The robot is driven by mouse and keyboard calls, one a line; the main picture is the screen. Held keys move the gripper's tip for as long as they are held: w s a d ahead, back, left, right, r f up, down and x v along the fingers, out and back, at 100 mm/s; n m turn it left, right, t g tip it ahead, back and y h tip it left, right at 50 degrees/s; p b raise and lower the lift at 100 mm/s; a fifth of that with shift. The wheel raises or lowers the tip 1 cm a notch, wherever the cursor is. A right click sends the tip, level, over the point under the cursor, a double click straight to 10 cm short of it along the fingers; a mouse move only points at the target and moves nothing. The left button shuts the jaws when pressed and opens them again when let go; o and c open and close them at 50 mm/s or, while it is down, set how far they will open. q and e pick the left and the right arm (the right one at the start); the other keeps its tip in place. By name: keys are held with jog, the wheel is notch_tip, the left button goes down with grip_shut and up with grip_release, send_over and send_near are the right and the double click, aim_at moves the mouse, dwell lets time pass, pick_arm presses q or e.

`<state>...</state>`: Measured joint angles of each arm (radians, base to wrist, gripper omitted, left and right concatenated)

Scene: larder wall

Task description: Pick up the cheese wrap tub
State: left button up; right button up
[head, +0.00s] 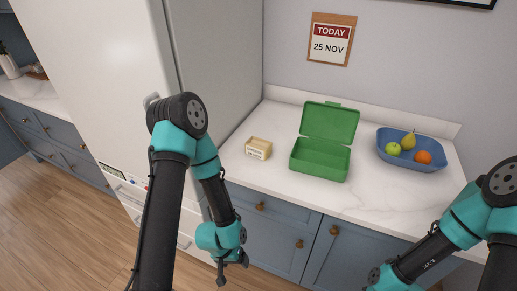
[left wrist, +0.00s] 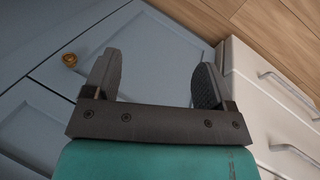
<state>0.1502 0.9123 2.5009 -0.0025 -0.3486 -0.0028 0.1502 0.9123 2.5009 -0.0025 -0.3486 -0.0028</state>
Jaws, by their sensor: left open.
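A small pale yellow tub with a white label (head: 258,149) stands on the white counter, left of the green lunch box; its print is too small to read. It is the only thing in view that looks like the cheese wrap tub. My left gripper (head: 232,262) hangs low in front of the blue cabinets, below the counter edge and well apart from the tub. In the left wrist view its two fingers (left wrist: 155,75) are spread with nothing between them. My right arm enters at the lower right; its gripper is out of view.
An open green lunch box (head: 320,158) stands mid-counter. A blue bowl (head: 437,163) with a pear, a green apple and an orange is at right. A tall white fridge (head: 100,70) rises left of the counter. Counter (head: 240,170) in front of the tub is clear.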

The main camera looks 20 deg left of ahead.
pick_arm(q)
jog(key=shift+o, duration=1.3)
jog(key=shift+w, duration=0.1)
